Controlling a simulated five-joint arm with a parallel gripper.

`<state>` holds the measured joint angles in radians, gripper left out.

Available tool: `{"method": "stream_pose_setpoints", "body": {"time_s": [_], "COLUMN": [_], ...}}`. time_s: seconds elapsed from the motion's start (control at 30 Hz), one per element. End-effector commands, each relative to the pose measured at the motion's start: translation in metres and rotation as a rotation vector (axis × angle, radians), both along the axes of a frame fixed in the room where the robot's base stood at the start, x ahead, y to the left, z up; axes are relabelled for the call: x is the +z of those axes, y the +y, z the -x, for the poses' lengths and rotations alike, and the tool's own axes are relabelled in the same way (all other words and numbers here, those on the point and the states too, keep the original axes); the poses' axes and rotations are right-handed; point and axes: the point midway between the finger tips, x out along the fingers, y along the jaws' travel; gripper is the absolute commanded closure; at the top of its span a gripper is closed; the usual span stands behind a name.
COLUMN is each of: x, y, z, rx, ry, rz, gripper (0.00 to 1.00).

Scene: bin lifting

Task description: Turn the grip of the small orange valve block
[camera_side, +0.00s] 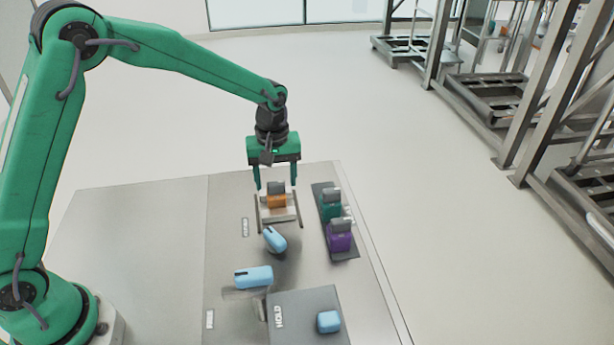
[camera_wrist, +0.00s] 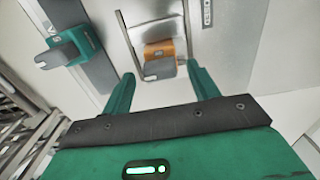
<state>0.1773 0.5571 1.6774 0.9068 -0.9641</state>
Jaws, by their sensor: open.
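The small orange valve block (camera_side: 277,201) sits in a light metal frame (camera_side: 263,220) on the grey table, with its dark grey grip (camera_side: 275,187) on top. In the wrist view the orange block (camera_wrist: 160,48) and its grey grip (camera_wrist: 159,69) lie just beyond my fingertips. My gripper (camera_side: 275,187) is green, points down over the block, and its two fingers are apart with nothing held. In the wrist view my gripper (camera_wrist: 163,78) has its fingers spread on either side of the grip's line. Whether a finger touches the block cannot be told.
A green valve block (camera_side: 330,210) and a purple one (camera_side: 340,240) stand on a dark strip at right. Light blue pieces (camera_side: 275,239) (camera_side: 254,277) lie in front. A grey HOLD box (camera_side: 298,300) bears another blue piece (camera_side: 328,322). The table's left side is clear.

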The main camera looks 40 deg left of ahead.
Motion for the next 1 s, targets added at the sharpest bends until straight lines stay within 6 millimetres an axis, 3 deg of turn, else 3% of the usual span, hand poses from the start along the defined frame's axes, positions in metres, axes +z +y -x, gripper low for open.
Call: {"method": "stream_pose_setpoints", "body": {"time_s": [0.6,1.0], "x": [0.067,0.075], "y": [0.000,0.000], "z": [-0.001,0.000], "rx": [0.000,0.000], "ry": [-0.003,0.000], "rz": [0.000,0.000], "gripper": [0.40,0.40]}}
